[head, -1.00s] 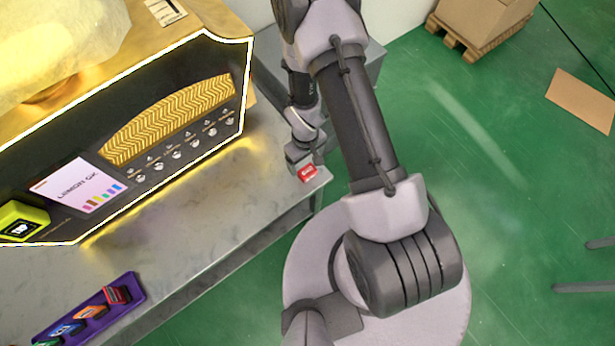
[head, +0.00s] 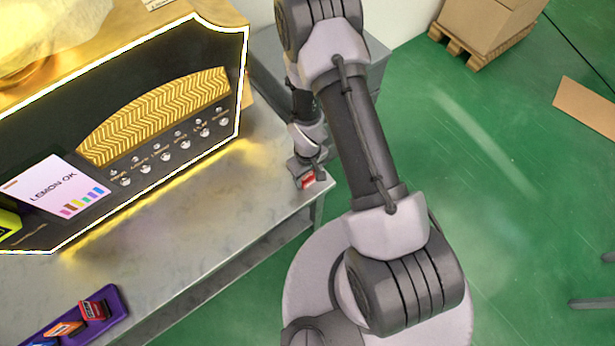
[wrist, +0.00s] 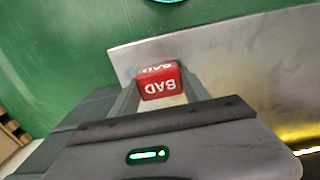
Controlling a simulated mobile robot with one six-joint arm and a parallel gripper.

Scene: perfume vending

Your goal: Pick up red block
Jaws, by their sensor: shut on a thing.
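A red block (head: 308,181) marked "BAD" is at the table's right end corner in the head view. In the wrist view the red block (wrist: 159,84) sits between the two fingers. My gripper (head: 306,178) is shut on it, and it also shows in the wrist view (wrist: 158,92). The block is at or close to the metal tabletop (head: 215,225); I cannot tell whether it touches it.
The vending machine (head: 120,130) with a screen (head: 53,188) reading "LEMON OK" stands on the table to the left. A purple tray (head: 117,297) with several coloured blocks lies at the lower left. Green floor (head: 500,230) lies beyond the table edge.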

